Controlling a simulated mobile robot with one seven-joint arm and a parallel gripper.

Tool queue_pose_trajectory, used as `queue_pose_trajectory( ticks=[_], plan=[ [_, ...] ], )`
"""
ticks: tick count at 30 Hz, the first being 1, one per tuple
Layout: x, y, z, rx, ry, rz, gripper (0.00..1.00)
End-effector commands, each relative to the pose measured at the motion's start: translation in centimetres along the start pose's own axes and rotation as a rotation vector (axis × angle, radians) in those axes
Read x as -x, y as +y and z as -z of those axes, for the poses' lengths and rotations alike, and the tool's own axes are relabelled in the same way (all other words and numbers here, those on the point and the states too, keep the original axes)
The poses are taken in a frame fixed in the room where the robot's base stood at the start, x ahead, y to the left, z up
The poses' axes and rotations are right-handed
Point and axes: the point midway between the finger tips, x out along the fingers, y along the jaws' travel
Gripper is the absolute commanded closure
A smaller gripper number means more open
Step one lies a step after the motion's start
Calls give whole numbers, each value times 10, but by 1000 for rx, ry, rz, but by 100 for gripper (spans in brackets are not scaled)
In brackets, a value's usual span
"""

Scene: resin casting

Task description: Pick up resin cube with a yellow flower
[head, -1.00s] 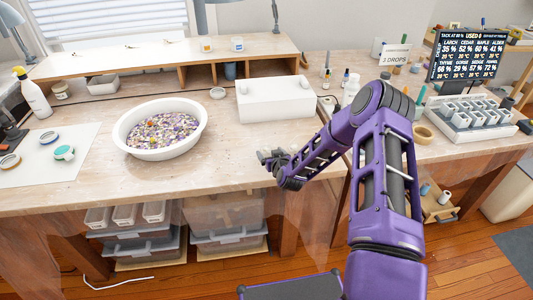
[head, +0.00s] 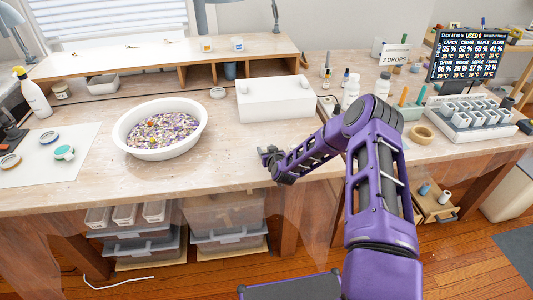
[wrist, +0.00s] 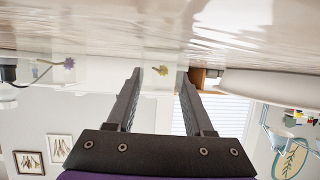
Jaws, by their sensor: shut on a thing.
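My gripper (head: 268,156) is low at the front part of the workbench, right of the white bowl. In the wrist view, which is upside down, my two fingers (wrist: 160,85) stand on either side of a clear resin cube with a yellow flower (wrist: 161,71). The fingers are shut on this cube. Its clear faces are faint, and whether it touches the bench is hard to tell. A second clear cube with a purple flower (wrist: 68,64) shows to the left in the wrist view, apart from my fingers. In the head view both cubes are too small or hidden to make out.
A white bowl of dried petals (head: 160,128) stands left of my gripper. A white box (head: 275,98) is behind it. Bottles (head: 351,90), a tape roll (head: 422,134) and a tray of cups (head: 470,118) are to the right. The bench front is mostly clear.

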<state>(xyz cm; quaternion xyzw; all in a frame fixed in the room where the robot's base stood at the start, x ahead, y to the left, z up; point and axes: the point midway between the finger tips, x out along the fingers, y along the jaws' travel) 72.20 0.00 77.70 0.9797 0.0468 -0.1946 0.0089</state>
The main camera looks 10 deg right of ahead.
Motion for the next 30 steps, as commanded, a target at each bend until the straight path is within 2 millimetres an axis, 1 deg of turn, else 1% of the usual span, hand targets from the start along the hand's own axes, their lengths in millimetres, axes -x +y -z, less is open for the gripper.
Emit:
queue_pose_trajectory(
  ticks=[1,3,4,11,16,19,27,30],
  plan=[
    [0,0,0,0,0,0,86],
    [0,0,0,0,0,0,99],
    [0,0,0,0,0,0,100],
    [0,0,1,0,1,0,100],
    [3,0,9,1,2,0,100],
    [7,0,19,2,2,1,100],
    [26,0,66,4,3,0,100],
    [32,0,78,4,3,0,100]
  ],
)
